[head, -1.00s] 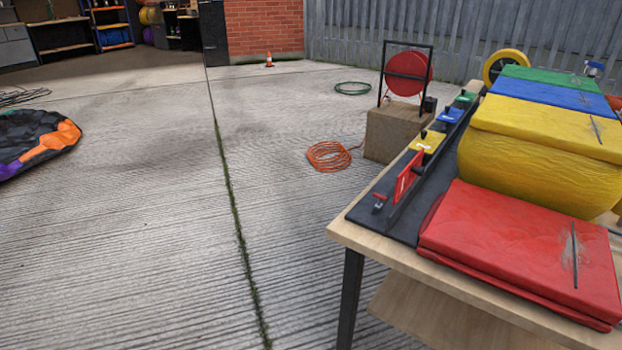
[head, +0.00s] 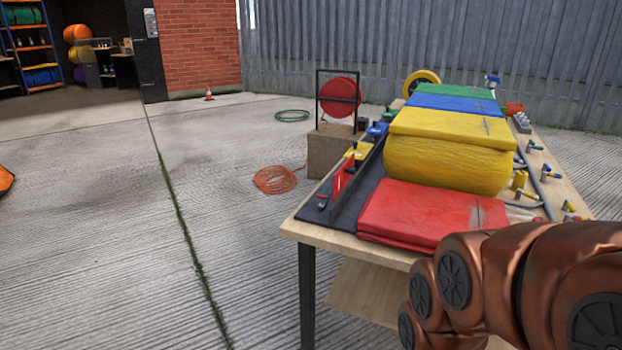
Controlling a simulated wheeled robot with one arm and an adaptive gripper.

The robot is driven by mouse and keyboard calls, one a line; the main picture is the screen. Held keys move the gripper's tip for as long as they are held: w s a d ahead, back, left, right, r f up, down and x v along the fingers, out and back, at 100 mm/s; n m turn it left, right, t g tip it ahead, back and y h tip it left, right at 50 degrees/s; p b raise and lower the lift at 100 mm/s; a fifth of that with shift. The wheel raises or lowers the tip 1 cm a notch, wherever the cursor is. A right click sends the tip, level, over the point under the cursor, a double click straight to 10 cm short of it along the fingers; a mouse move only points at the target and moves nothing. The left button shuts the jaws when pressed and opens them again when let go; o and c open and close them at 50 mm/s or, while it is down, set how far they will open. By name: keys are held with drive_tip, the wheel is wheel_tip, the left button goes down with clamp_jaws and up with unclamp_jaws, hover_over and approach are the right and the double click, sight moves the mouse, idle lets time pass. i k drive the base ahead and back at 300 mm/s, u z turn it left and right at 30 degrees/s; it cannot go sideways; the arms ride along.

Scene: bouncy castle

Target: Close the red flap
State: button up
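The red flap (head: 344,177) is a small red plate with a pale mark, at the near end of a black strip (head: 368,190) along the table's left side. It stands up steeply, so it looks open. A small red latch-like piece (head: 322,197) sits on the strip just left of it. Beyond it, the yellow flap (head: 358,151) and the blue flap (head: 377,130) look flatter. Copper-coloured links of my arm show at the lower right, in front of the table's near right part. My gripper is out of view.
The wooden table (head: 312,231) carries a red pad (head: 415,210), a bulging yellow pad (head: 445,165), and blue and green pads. Valves and fittings (head: 530,150) line its right side. An orange hose coil (head: 275,180) and a crate (head: 328,150) with a red reel stand left. Concrete at left is open.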

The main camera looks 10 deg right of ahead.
sight(341, 178)
drive_tip(key=i, duration=0.95)
drive_tip(key=z, duration=2.05)
drive_tip(key=k, duration=0.9)
drive_tip(key=u, duration=1.85)
drive_tip(key=i, duration=0.5)
drive_tip(key=z, duration=0.05)
